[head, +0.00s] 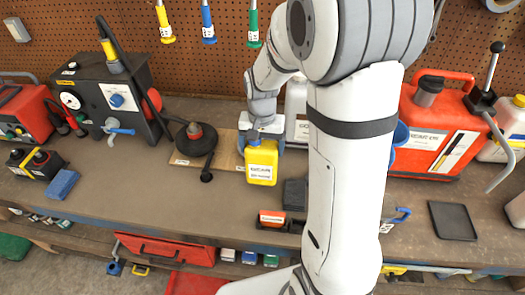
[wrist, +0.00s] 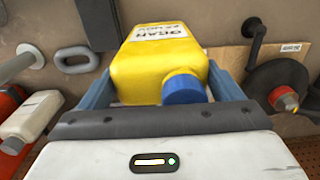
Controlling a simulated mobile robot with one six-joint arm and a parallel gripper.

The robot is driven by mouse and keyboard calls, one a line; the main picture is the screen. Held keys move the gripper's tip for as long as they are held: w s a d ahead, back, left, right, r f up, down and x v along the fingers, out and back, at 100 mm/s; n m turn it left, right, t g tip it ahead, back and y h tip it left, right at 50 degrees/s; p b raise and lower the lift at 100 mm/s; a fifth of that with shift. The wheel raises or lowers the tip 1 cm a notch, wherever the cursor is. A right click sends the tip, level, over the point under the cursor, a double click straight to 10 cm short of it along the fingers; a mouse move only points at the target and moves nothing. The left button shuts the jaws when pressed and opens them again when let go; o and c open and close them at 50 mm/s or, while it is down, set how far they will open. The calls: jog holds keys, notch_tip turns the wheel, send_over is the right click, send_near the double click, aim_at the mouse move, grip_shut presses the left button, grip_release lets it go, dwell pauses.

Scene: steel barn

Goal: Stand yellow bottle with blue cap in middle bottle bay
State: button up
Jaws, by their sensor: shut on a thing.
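The yellow bottle (head: 262,165) with a blue cap (head: 254,138) is upright in the head view, in front of a plywood board (head: 228,160) on the bench. My gripper (head: 262,139) is shut on it near its top. In the wrist view the yellow bottle (wrist: 160,62) fills the space between the blue-grey fingers of my gripper (wrist: 160,75), with its blue cap (wrist: 183,90) towards the camera. I cannot tell whether its base touches the board. A pale container (head: 298,108) stands behind, partly hidden by my arm. I cannot make out the middle bottle bay.
A dark round device with a crank (head: 196,140) stands left of the bottle. A black box (head: 105,95) is farther left. A dark block (head: 295,193) and an orange-labelled item (head: 271,218) lie nearer the front edge. A red canister (head: 425,130) stands right.

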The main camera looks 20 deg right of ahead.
jog(key=shift+f, duration=1.45)
jog(key=shift+s, duration=0.1)
jog(key=o, duration=1.6)
jog(key=shift+f, duration=0.2)
jog(key=shift+o, duration=1.4)
jog(key=shift+r, duration=0.15)
